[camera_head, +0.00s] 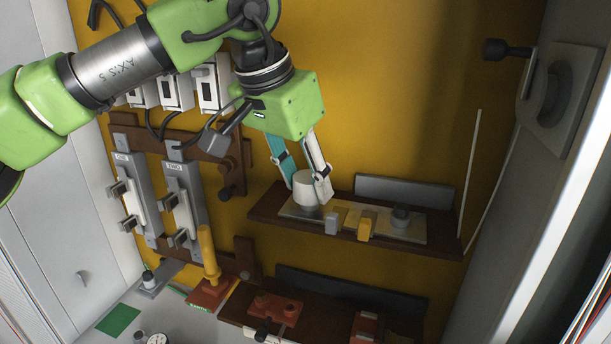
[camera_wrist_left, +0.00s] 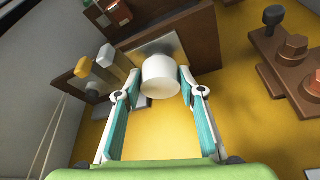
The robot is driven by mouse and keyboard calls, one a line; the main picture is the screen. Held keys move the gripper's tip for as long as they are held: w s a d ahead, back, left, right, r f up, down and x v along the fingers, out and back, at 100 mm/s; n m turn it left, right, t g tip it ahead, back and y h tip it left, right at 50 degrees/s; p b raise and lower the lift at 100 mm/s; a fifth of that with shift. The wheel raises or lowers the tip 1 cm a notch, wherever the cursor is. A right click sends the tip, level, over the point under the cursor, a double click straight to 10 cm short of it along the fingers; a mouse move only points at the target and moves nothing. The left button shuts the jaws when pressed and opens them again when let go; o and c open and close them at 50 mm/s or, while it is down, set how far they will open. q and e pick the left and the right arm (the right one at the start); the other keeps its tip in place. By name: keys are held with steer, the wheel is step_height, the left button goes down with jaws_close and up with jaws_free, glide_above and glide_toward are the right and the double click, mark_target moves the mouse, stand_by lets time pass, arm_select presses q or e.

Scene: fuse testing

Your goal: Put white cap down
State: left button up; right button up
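The white cap (camera_head: 308,187) is a short white cylinder at the left end of the metal plate (camera_head: 338,222) on the brown shelf. My left gripper (camera_head: 309,183) reaches down over it from above. In the left wrist view the cap (camera_wrist_left: 160,77) sits between the two fingertips of the left gripper (camera_wrist_left: 161,84); the fingers lie close along both its sides. The cap looks upright, and its lower edge is at the plate. My right gripper is not in view.
A grey block (camera_head: 332,221), a yellow block (camera_head: 365,228) and a dark knob (camera_head: 401,216) stand on the plate right of the cap. A yellow-handled lever (camera_head: 208,254) is at lower left. Fuse holders (camera_head: 183,200) are on the left of the yellow back wall.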

arm_select(q)
steer(key=shift+o, duration=0.8)
steer(key=shift+r, duration=0.2)
steer(key=v, duration=0.8)
steer(key=shift+r+b, duration=0.25)
steer(key=shift+b, duration=0.15)
